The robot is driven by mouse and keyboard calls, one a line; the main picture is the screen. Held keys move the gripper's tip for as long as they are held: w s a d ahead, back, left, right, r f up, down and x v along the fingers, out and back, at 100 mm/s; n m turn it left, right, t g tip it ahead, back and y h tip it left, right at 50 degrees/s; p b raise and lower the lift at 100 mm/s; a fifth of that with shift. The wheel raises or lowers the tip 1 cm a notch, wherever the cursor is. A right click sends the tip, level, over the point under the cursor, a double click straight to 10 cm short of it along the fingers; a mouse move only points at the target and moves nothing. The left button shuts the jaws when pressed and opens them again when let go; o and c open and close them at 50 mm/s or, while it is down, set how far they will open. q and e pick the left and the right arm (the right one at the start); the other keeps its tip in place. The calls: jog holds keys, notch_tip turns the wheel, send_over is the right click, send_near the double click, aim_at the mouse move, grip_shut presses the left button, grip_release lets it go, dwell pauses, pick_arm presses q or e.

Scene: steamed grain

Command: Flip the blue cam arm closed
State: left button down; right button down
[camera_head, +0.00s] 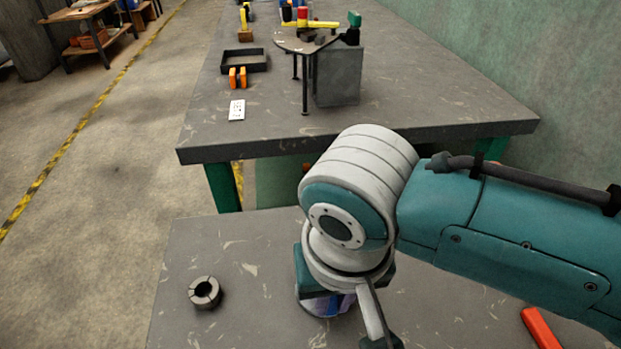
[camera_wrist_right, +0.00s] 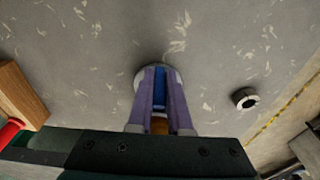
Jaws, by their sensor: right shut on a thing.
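The blue cam arm (camera_wrist_right: 160,88) shows in the right wrist view as a narrow blue strip between the two purple fingers of my right gripper (camera_wrist_right: 160,73). The fingers are shut on it. A pale round base (camera_wrist_right: 140,77) sits beneath the fingertips on the near table, and an orange part (camera_wrist_right: 159,126) shows between the fingers closer to the palm. In the head view my right gripper (camera_head: 327,304) points down at the near table, mostly covered by my wrist. The cam arm's tilt cannot be told. My left gripper is not in view.
A dark slotted ring (camera_head: 205,292) lies on the near table (camera_head: 200,240), left of my gripper. A red bar (camera_head: 541,328) lies at the right. A far table (camera_head: 270,135) holds a black tray (camera_head: 244,67), orange pieces (camera_head: 237,78) and a grey stand (camera_head: 337,78).

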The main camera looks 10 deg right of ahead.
jog(key=c, duration=0.8)
grip_release()
jog(key=shift+c, duration=0.2)
jog(key=shift+r, duration=0.1)
notch_tip(320, 180, up, 10)
jog(key=s+p, duration=0.1)
jog(key=p, duration=0.2)
jog(key=shift+s+f, duration=0.1)
jog(key=shift+f, duration=0.1)
